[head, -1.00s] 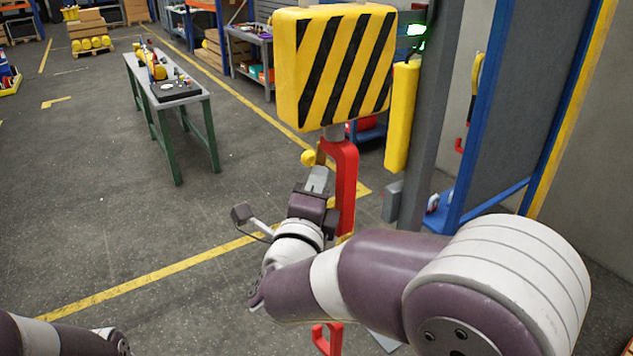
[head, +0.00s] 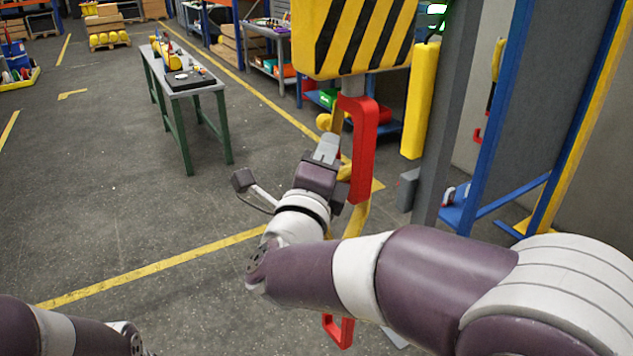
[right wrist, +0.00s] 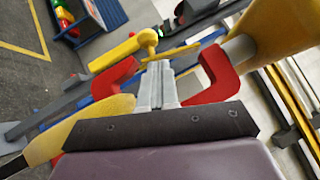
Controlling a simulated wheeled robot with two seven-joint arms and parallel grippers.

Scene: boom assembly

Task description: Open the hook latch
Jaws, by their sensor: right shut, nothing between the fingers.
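A red hook (head: 363,150) hangs below a block with yellow and black stripes (head: 355,35). Its lower red part (head: 343,332) shows beneath my right arm, which hides much of the hook. A yellow latch piece with a round knob (head: 325,122) is at the hook's upper left. My right gripper (head: 328,147) is shut and empty, just left of the hook's red shank. In the right wrist view, the shut fingers (right wrist: 157,72) lie between two red hook parts (right wrist: 215,75), close to the yellow knobbed piece (right wrist: 128,48). I cannot tell whether they touch it.
A grey post (head: 440,130) with a yellow guard (head: 420,100) stands right of the hook. A blue frame (head: 500,110) is further right. A green-legged table (head: 190,85) stands at the back left. The floor to the left is open.

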